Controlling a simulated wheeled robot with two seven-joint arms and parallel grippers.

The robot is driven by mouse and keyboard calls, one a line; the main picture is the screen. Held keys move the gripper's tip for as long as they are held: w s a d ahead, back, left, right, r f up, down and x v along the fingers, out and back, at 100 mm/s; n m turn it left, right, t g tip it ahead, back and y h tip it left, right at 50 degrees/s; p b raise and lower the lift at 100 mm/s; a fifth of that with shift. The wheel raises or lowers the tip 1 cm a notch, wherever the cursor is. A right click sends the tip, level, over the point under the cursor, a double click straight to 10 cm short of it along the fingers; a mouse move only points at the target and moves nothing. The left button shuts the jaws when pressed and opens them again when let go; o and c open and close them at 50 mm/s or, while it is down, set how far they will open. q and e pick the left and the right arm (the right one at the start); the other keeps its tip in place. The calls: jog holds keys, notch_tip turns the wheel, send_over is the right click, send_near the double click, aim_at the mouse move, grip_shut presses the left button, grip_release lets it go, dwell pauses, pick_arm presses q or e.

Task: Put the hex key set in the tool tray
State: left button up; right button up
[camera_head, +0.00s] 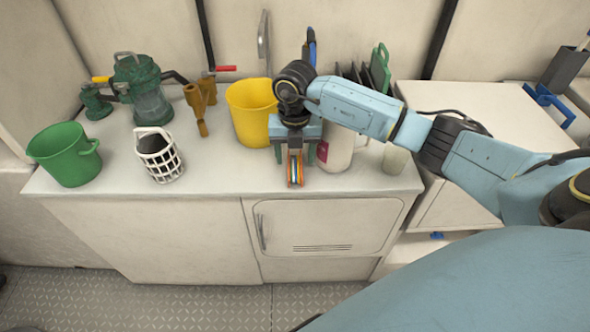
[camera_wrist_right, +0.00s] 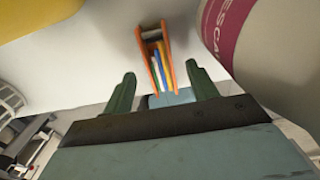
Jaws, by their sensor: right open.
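The hex key set (camera_head: 296,172), an orange holder with blue, white and yellow keys, is near the counter's front edge, left of the white canister. It also shows in the right wrist view (camera_wrist_right: 155,58), ahead of and between the fingers. My right gripper (camera_head: 294,156) is above the counter at the set, its green fingers apart on either side; it also shows in the right wrist view (camera_wrist_right: 161,88). I cannot tell whether the fingers touch the set. The gripper partly hides the set in the head view. I cannot make out a tool tray. My left gripper is out of view.
A white canister with a red label (camera_head: 337,152) stands close right of the gripper. A yellow bucket (camera_head: 250,112) stands close left. A white basket (camera_head: 158,155), green bucket (camera_head: 66,155) and green pump (camera_head: 142,88) stand further left.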

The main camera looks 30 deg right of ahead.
jog(key=shift+f, duration=1.15)
grip_shut()
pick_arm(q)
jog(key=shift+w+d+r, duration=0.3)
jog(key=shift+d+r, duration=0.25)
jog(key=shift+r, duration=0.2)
pick_arm(e)
jog(key=shift+r, duration=0.15)
